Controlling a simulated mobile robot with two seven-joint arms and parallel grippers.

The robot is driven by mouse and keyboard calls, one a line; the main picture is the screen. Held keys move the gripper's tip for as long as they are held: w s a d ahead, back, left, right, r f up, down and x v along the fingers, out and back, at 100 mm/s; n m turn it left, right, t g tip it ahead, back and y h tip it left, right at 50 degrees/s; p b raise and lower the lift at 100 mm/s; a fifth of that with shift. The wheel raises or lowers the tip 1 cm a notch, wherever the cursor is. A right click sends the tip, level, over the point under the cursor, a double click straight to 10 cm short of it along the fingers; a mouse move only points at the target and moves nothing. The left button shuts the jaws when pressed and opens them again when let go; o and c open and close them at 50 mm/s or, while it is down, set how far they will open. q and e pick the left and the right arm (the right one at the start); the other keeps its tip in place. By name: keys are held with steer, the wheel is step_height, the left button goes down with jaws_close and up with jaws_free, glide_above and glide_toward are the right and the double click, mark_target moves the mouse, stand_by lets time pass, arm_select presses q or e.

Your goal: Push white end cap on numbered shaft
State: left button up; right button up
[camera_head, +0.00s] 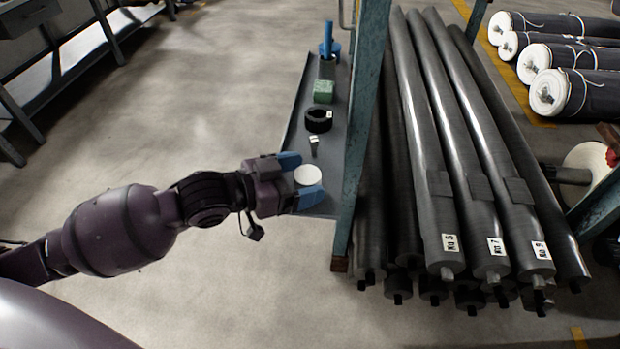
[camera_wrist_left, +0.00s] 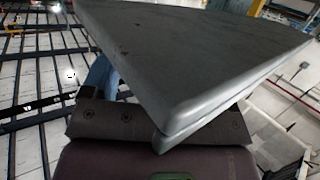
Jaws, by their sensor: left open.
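The white end cap (camera_head: 307,175) is a round disc at the near end of a narrow grey shelf in the head view. My left gripper (camera_head: 304,178) has its blue fingers apart, one on each side of the cap. Whether they touch it cannot be told. Dark grey shafts lie stacked to the right, with the labels No 5 (camera_head: 449,243), No 7 (camera_head: 495,246) and No 9 (camera_head: 540,250) near their front ends. In the left wrist view, a grey slab (camera_wrist_left: 200,65) hides most of the fingers, and the cap does not show. My right gripper is not in view.
The grey shelf (camera_head: 300,95) also holds a black ring (camera_head: 318,120), a green block (camera_head: 323,92) and a blue tool (camera_head: 327,42). A teal post (camera_head: 366,110) stands between shelf and shafts. White-ended rolls (camera_head: 550,92) lie at the back right.

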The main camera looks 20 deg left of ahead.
arm_select(q)
steer(key=shift+w+d, duration=0.45)
steer(key=shift+w, duration=0.05)
steer(key=c, duration=1)
